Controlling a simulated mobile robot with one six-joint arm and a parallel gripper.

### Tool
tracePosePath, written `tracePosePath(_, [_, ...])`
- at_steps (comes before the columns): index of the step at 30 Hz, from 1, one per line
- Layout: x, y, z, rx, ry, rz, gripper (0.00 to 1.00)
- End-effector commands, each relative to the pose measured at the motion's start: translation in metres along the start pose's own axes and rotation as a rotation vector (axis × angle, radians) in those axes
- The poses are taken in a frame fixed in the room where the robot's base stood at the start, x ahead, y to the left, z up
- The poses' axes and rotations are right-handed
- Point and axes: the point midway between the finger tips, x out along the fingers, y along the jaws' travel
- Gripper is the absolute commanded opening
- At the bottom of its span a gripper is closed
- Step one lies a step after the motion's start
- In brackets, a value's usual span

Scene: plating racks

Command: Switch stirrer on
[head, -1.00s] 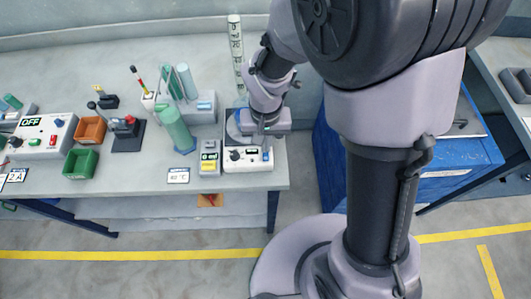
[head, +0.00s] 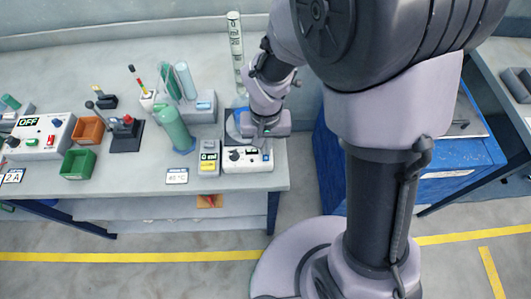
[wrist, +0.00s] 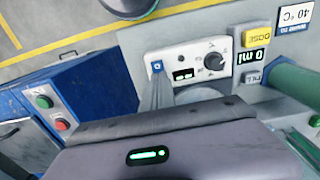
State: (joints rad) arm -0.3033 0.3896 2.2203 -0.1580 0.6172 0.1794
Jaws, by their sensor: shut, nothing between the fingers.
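The stirrer (head: 236,166) is a white box at the front right of the bench. The wrist view shows its front panel (wrist: 196,48) with a dark round knob (wrist: 215,62), a small dark display (wrist: 183,75) and a blue switch (wrist: 157,66). My gripper (wrist: 159,80) is shut and empty, its fingertips right at the blue switch. I cannot tell whether they touch it. In the head view my gripper (head: 266,143) is over the right part of the stirrer and partly covers it.
Left of the stirrer stands a dosing unit (head: 209,163) with a yellow button, and a green cylinder (head: 174,130). A blue cabinet (wrist: 85,90) with green and red buttons is to the right in the head view. Trays and a control box marked OFF stand further left.

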Motion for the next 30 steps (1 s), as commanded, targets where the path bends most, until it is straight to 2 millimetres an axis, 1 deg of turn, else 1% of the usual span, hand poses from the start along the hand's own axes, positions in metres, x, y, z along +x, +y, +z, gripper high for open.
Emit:
tracePosePath(18, [-0.068,0.0,0.0,0.001,0.001,-0.001,0.0])
tracePosePath(21, [-0.072,0.0,0.0,0.001,0.0,0.0,0.0])
tracePosePath(30, [-0.07,0.0,0.0,0.0,0.0,0.0,0.0])
